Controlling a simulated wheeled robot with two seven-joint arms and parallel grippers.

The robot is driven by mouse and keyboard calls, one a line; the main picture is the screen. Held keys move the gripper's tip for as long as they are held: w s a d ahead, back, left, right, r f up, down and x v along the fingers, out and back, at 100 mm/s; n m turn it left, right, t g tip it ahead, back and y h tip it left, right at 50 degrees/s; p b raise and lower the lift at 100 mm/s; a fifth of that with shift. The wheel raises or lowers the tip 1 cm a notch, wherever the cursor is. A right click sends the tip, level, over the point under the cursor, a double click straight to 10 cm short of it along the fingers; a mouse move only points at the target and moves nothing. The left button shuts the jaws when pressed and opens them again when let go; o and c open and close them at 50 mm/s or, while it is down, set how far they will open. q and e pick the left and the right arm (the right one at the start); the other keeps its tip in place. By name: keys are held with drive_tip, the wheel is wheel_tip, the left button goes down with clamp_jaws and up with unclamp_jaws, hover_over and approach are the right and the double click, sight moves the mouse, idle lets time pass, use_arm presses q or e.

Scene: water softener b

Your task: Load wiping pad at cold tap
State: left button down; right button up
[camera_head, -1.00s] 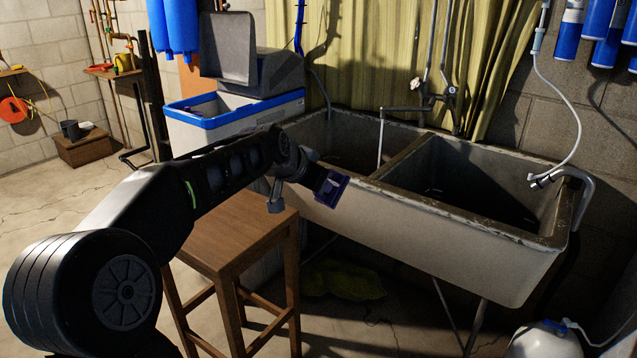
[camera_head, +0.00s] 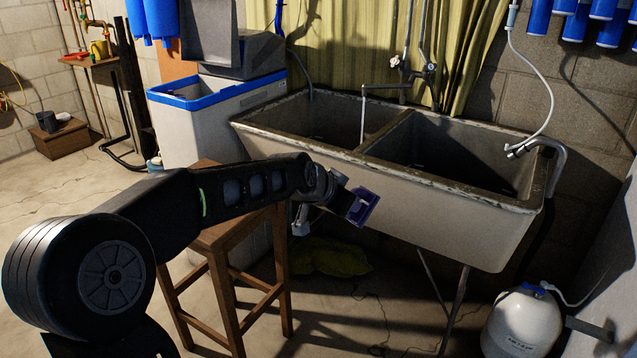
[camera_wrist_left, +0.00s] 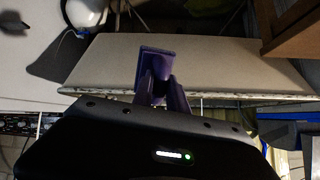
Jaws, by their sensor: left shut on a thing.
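My left gripper (camera_head: 352,203) is shut on a purple wiping pad (camera_head: 365,207). It holds the pad just in front of the double sink's front wall as seen in the head view, below the rim. In the left wrist view the pad (camera_wrist_left: 155,62) sticks out from between the fingers, with the pale sink wall behind it. The wall tap (camera_head: 418,70) with its long spout is above the back rim of the sink. I cannot tell which handle is the cold one. My right gripper is not in view.
The concrete double sink (camera_head: 430,210) fills the middle. A wooden stool (camera_head: 215,232) stands left of it, beside my arm. A white bin with a blue rim (camera_head: 215,98) is behind the stool. A white tank (camera_head: 522,325) stands on the floor at the lower right.

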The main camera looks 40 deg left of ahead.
use_arm(q)
drive_tip(key=d+f+m+h+b, duration=0.1)
drive_tip(key=d+f, duration=0.2)
drive_tip(key=d, duration=0.5)
drive_tip(key=d+f+m+h+b, duration=0.1)
drive_tip(key=d+f, duration=0.3)
drive_tip(key=d, duration=0.4)
drive_tip(key=shift+s+m+h, duration=0.35)
drive_tip(key=shift+m+h, duration=0.15)
drive_tip(key=shift+m, duration=0.2)
